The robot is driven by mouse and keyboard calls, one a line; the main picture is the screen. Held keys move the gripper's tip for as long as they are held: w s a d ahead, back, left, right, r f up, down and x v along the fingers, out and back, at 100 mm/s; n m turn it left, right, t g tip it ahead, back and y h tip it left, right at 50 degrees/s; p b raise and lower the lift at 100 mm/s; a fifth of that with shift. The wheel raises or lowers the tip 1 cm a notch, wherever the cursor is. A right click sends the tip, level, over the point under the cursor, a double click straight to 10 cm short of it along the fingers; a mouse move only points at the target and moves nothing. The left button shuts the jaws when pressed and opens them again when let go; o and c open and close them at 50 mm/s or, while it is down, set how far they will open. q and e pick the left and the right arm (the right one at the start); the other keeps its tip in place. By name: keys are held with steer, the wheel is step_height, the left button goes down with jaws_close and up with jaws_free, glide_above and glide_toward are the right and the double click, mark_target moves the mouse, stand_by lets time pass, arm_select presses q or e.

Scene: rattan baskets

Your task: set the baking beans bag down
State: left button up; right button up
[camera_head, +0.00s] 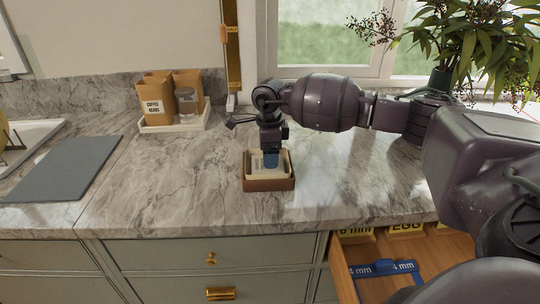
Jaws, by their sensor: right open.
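A cream bag (257,167), likely the baking beans bag, sits in a small brown basket (268,185) on the marble counter. Its print is too small to read. My right gripper (271,162) points down over the basket, right at the bag, and is open. The gripper covers part of the bag, and I cannot tell whether the fingers touch it. My left gripper is not in view.
A light tray (176,126) with a coffee beans bag (157,100), another brown bag and a jar (186,104) stands at the back. A grey mat (62,168) lies left. An open drawer (345,273) with labelled items is at lower right. Counter left of the basket is clear.

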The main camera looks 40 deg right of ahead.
step_height(320, 180, up, 11)
steer(key=shift+r, duration=0.15)
stand_by(0.8)
